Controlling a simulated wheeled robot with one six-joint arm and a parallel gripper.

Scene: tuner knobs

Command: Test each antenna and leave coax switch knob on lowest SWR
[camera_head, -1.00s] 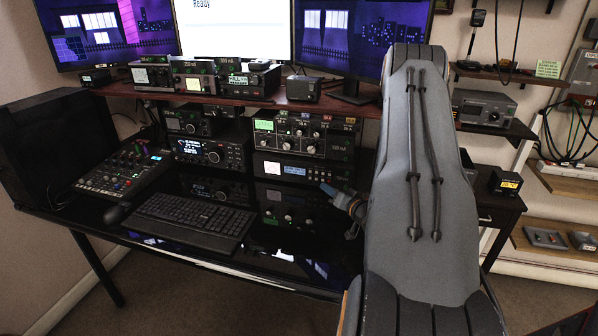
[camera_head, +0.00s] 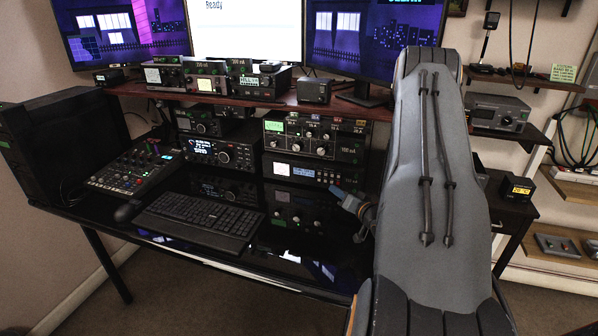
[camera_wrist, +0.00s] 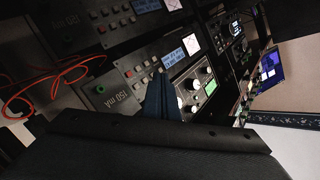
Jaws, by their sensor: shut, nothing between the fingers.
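A black panel unit with several knobs and a lit green display (camera_head: 315,137) stands under the desk shelf in the head view. I cannot tell which knob is the coax switch knob, and no SWR reading is legible. My gripper (camera_head: 343,197) is in front of and below this unit, over the right part of the desk, partly hidden by my arm. In the wrist view my gripper (camera_wrist: 161,96) is shut and empty, its blue fingers pointing at the equipment. Light-faced knobs (camera_wrist: 191,84) and a green display (camera_wrist: 210,88) show just right of the fingers, apparently untouched.
A keyboard (camera_head: 200,218) and mixer (camera_head: 133,164) lie on the dark glossy desk. Meters (camera_head: 206,82) line the shelf under monitors, one reading "Ready" (camera_head: 245,30). Red cables (camera_wrist: 45,86) hang at the wrist view's left. A small yellow-display box (camera_head: 521,188) stands at right.

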